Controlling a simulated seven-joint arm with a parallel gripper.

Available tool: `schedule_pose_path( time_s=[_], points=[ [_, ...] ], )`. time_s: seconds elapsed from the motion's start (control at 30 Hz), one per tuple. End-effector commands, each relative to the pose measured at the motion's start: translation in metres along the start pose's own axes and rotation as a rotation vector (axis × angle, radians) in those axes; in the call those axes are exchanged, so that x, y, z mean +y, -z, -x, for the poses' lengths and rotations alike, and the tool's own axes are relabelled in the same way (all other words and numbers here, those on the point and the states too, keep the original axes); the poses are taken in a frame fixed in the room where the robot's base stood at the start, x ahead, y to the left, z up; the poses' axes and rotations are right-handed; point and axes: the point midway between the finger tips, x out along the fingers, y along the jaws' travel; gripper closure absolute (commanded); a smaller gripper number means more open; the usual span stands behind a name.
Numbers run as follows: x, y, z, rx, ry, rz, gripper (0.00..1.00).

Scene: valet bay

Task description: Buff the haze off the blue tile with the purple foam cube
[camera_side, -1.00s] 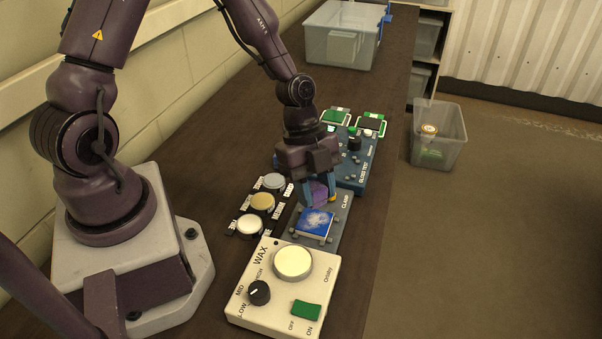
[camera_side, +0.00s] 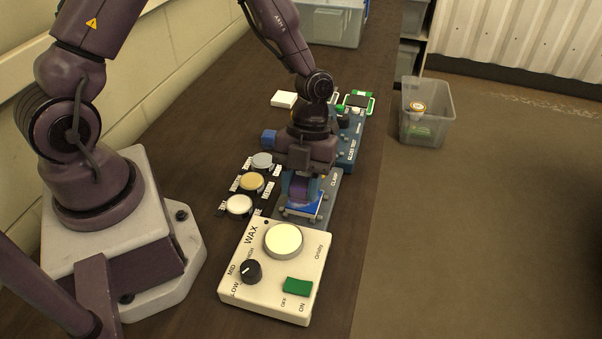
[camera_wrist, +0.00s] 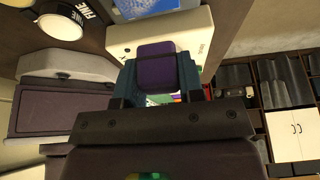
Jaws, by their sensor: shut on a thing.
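My gripper (camera_side: 300,192) is shut on the purple foam cube (camera_side: 298,187), with a blue finger on each side. The cube also shows between the fingers in the wrist view (camera_wrist: 156,66). The blue tile (camera_side: 314,211) lies in the grey clamp fixture (camera_side: 330,185). The cube is over the tile and hides much of it; I cannot tell if they touch. Part of the tile shows at the top of the wrist view (camera_wrist: 142,7). How much haze is left cannot be made out.
The cream WAX box (camera_side: 268,295) with a knob and green switch stands just in front of the clamp. Several round tins (camera_side: 251,182) sit left of it. A blue block (camera_side: 269,138) and the blue gloss tester (camera_side: 346,148) are behind. A clear bin (camera_side: 427,125) stands off the table at right.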

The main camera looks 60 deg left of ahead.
Motion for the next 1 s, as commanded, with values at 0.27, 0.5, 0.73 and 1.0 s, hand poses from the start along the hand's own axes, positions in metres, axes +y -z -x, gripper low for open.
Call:
schedule_pose_path(
  time_s=[0.27, 0.5, 0.73, 1.0],
  points=[
    [0.000, -0.010, -0.024, 0.001, -0.001, 0.001, 0.84],
    [0.000, -0.025, -0.033, -0.004, 0.002, 0.003, 0.87],
    [0.001, -0.046, -0.028, -0.002, 0.002, 0.003, 0.87],
    [0.002, -0.068, -0.020, -0.003, 0.001, 0.002, 0.87]
  ],
)
